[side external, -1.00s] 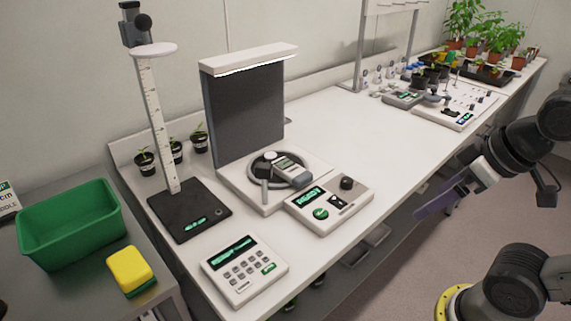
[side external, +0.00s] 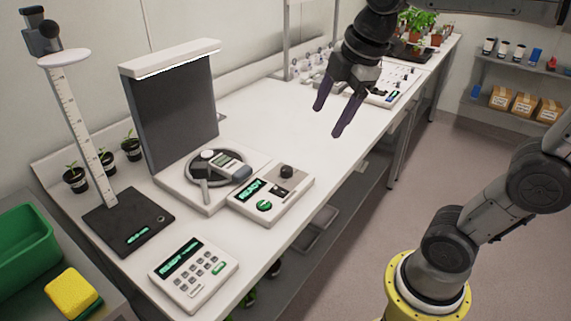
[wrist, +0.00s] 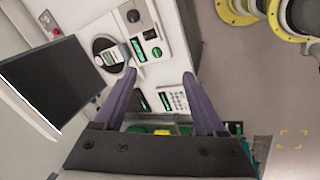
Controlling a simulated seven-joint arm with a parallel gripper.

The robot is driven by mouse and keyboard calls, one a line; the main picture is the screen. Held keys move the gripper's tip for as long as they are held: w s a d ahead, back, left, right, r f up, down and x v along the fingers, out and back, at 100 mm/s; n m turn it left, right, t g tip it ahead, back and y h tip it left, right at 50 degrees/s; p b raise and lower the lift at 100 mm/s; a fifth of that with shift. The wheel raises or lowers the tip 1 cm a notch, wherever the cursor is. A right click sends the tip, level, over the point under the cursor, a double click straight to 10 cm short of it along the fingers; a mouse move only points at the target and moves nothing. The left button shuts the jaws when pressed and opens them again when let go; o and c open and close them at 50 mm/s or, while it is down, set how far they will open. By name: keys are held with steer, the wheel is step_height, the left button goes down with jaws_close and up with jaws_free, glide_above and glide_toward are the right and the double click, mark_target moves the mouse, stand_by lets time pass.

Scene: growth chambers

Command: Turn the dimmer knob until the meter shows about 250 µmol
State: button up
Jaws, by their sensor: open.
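The dimmer knob (side external: 287,171) is a dark round knob on a white control box (side external: 262,212) with a green-lit display (side external: 251,189) reading "READY" and a green button. A handheld grey meter (side external: 228,165) lies on the round stage beside the box; its reading is too small to make out. My gripper (side external: 327,118) has dark purple fingers, spread apart and empty, in the air above the bench to the upper right of the knob.
A lamp stand with a dark panel (side external: 175,110) rises behind the meter. A keypad device (side external: 193,275), a scale with a ruler post (side external: 128,222), a green bin (side external: 22,247) and a yellow sponge (side external: 70,293) stand at left.

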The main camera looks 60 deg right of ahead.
steer(key=w+d+n+g, duration=0.1)
steer(key=w+d+n, duration=0.1)
steer(key=w, duration=0.4)
steer(key=n+g, duration=0.1)
steer(key=g, duration=0.2)
glide_above(287, 168)
step_height(287, 168, down, 11)
step_height(287, 168, down, 13)
steer(key=shift+a+f, duration=0.1)
steer(key=shift+f, duration=0.1)
jaws_close()
